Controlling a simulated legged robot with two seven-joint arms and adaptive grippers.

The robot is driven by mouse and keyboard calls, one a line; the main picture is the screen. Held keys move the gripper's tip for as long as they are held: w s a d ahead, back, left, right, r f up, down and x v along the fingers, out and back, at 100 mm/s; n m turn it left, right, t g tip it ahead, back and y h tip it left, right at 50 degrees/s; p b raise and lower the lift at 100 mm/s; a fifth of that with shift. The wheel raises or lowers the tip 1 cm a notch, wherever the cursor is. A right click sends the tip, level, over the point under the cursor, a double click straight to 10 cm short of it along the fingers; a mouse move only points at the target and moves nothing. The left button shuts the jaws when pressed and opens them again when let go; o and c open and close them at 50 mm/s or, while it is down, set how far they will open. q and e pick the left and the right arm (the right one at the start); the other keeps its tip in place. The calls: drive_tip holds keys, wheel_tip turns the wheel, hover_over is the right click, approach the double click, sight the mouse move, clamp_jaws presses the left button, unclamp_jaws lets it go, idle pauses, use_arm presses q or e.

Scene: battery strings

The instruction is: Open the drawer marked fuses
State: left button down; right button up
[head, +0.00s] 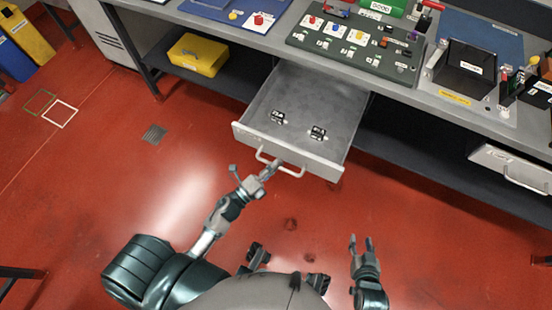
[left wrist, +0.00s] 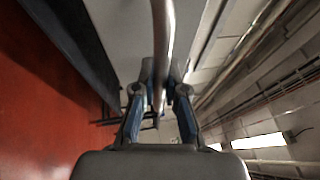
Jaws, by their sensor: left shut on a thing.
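A grey drawer (head: 300,150) under the bench is pulled well out. Two small black objects with white labels, (head: 277,117) and (head: 317,133), lie inside it. Any marking on its front is too small to read. Its curved handle (head: 289,171) is on the front. In the left wrist view the handle (left wrist: 163,45) runs between the two fingers (left wrist: 158,100). My right gripper (head: 361,243) is empty, its fingers apart, above the floor in front of the drawer.
Another drawer (head: 515,168) with a handle is at the right. A yellow bin (head: 198,54) sits on the lower shelf at left. The bench top carries a dark green board (head: 345,62) and a black box (head: 466,70). The red floor ahead is clear.

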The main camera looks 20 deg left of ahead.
use_arm(q)
drive_tip(key=shift+s+d+f, duration=0.2)
drive_tip(key=shift+s, duration=0.3)
drive_tip(key=shift+s+d+f, duration=0.15)
drive_tip(key=shift+s, duration=0.3)
use_arm(e)
drive_tip(key=shift+s+a+f, duration=0.15)
drive_tip(key=shift+s, duration=0.45)
use_arm(q)
drive_tip(key=c, duration=1.5)
unclamp_jaws()
drive_tip(key=o, duration=0.3)
drive_tip(key=shift+w+d, duration=0.1)
drive_tip(key=v, duration=1.1)
drive_tip(key=shift+s, duration=0.25)
use_arm(e)
drive_tip(key=shift+w+d, duration=0.1)
drive_tip(key=shift+d, duration=0.4)
use_arm(q)
drive_tip(key=shift+a, duration=0.2)
use_arm(e)
drive_tip(key=shift+a, duration=0.3)
